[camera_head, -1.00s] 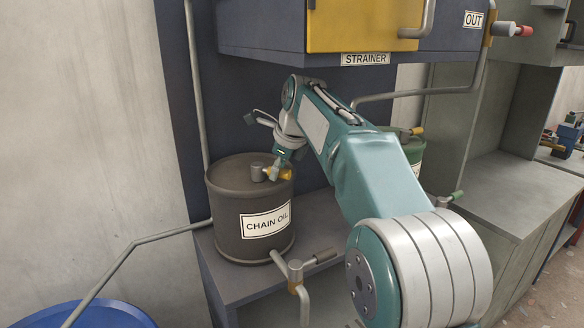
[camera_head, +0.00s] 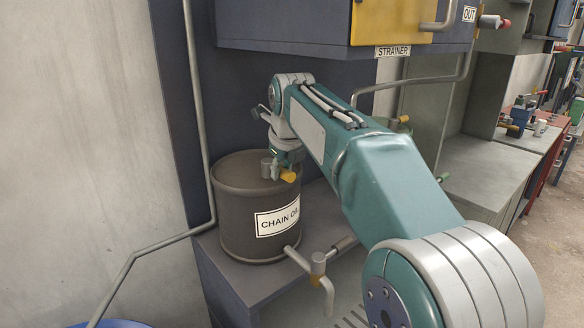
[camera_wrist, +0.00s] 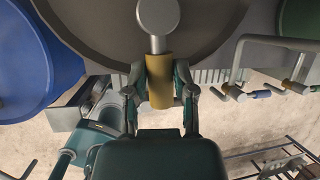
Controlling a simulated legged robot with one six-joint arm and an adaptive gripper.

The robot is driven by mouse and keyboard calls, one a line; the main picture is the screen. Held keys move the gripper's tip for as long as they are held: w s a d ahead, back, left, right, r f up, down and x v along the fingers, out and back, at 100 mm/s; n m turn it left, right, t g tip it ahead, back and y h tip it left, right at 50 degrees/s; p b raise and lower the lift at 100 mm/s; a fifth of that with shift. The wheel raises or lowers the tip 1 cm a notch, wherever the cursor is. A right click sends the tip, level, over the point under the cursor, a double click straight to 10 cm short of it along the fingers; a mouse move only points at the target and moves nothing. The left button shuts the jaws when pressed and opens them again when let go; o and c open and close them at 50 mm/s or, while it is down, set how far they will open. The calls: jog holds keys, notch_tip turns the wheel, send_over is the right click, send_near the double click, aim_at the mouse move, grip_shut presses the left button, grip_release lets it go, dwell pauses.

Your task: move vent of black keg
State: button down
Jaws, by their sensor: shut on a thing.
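The black keg (camera_head: 238,222), a dark drum labelled CHAIN OIL, stands on a grey shelf at the left in the head view. Its lid (camera_wrist: 105,30) fills the top of the wrist view. The vent on the lid has a grey round post (camera_head: 267,163) and a yellow handle (camera_wrist: 159,82) on a short stem. The handle also shows in the head view (camera_head: 288,177), over the lid's right side. My gripper (camera_wrist: 160,95) is shut on the yellow handle, with one finger on each side of it. In the head view my arm hides part of the gripper.
A pipe with a tap (camera_head: 318,264) sticks out at the keg's lower right. The STRAINER cabinet (camera_head: 300,22) hangs above, and a grey pipe (camera_head: 197,110) runs down behind the keg. A blue drum (camera_wrist: 38,60) shows at the left in the wrist view.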

jog(key=shift+s+a+m, duration=0.1)
jog(key=shift+a+m, duration=0.1)
jog(key=shift+m, duration=0.2)
jog(key=c, duration=0.5)
grip_release()
jog(key=shift+c, duration=0.2)
jog(key=shift+o, duration=0.5)
jog(key=shift+a, duration=0.1)
jog(key=shift+s+r, duration=0.15)
jog(key=shift+r, duration=0.15)
jog(key=s+d+r, duration=0.2)
jog(key=s, duration=1)
jog(key=shift+s+d, duration=0.25)
jog(key=shift+s, duration=0.1)
